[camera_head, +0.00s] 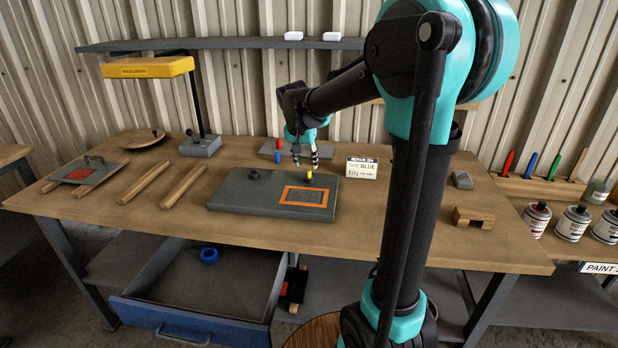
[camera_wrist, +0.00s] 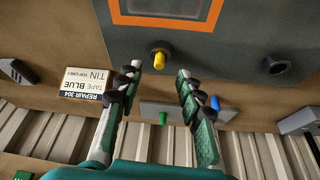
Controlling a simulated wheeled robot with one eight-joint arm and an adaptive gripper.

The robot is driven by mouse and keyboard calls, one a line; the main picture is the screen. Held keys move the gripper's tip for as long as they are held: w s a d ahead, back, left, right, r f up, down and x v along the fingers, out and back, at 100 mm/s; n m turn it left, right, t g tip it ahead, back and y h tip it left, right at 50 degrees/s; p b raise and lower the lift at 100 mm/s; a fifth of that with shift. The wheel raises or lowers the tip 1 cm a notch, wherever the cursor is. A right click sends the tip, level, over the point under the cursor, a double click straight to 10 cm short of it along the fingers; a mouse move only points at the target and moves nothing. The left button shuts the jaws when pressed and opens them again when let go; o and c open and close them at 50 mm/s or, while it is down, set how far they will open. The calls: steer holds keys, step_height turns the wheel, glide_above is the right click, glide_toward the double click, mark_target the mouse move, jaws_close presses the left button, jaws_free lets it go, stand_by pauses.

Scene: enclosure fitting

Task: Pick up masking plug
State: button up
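A small yellow plug (camera_head: 309,175) stands in a dark ring on the grey enclosure panel (camera_head: 240,194), beside an orange-framed rectangle (camera_head: 286,196). I take it to be the masking plug; no label on it is readable. It also shows in the wrist view (camera_wrist: 159,59), just beyond my fingertips and between their lines. My gripper (camera_head: 306,157) is open and empty, fingers pointing down above the panel's far edge. The two fingers stand well apart in the wrist view (camera_wrist: 158,72), and neither visibly touches the plug.
Behind the panel, a grey holder (camera_wrist: 180,111) carries a blue peg (camera_wrist: 215,103) and a green peg (camera_wrist: 163,118). A repair card (camera_head: 362,168) reading BLUE stands right of the panel. A lamp (camera_head: 201,145) and wooden bars (camera_head: 184,185) are left. An open drawer (camera_head: 190,320) holds a blue ring (camera_head: 209,255).

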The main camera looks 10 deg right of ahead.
mark_target(309, 171)
steer(key=x, duration=0.4)
steer(key=shift+w+d+r, duration=0.1)
steer(key=shift+w+d, duration=0.1)
steer(key=shift+w, duration=0.15)
steer(key=shift+w+d+f, duration=0.1)
steer(key=shift+w+f, duration=0.05)
steer(key=shift+f, duration=0.4)
steer(key=shift+c, duration=0.6)
jaws_close()
